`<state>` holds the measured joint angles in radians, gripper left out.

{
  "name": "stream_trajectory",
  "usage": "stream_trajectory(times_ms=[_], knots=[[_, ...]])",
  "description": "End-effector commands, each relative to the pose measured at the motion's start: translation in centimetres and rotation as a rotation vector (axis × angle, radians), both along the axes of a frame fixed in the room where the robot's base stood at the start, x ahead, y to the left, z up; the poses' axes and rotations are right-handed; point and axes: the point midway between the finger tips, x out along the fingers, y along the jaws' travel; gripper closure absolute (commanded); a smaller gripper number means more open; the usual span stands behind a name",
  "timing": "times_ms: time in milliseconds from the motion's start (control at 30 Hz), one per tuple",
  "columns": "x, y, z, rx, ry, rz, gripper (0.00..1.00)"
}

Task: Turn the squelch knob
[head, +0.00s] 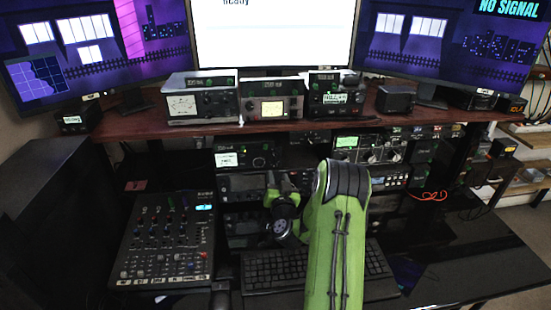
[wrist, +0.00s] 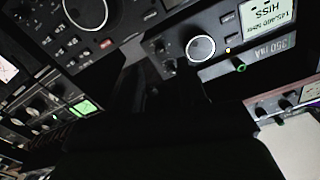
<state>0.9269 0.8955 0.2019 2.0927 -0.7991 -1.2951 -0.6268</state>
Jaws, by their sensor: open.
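A black radio (head: 262,150) with a white label sits under the shelf, left of centre in the head view. In the wrist view a radio (wrist: 228,30) with a white "HISS" label, apparently the same one, appears turned over. I cannot read which knob is the squelch. My gripper (head: 281,184) is open, just below and in front of this radio in the head view. No contact with a knob is visible. The fingers are lost in dark areas of the wrist view.
A mixer (head: 165,240) stands at left and a keyboard (head: 275,268) lies below my arm. More radios (head: 268,106) stand on the red-brown shelf (head: 145,124), under three monitors. Another radio with a green display (head: 365,149) is right of my gripper. Free room around the gripper is narrow.

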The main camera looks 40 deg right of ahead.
Motion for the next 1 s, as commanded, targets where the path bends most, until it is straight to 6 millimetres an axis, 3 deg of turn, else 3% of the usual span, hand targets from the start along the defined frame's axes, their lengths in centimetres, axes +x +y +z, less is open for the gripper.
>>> stream_trajectory(times_ms=[67,400,800,833,1000], knots=[[0.8,-0.5,0.7,0.003,0.0,0.002,0.59],[3.8,-2.5,0.5,0.002,-0.001,0.002,0.59],[4.5,-3.0,0.0,0.0,0.0,0.001,0.59],[4.5,-3.0,0.0,0.0,0.0,0.001,0.6],[4.4,-3.0,0.0,0.0,0.0,0.001,0.86]])
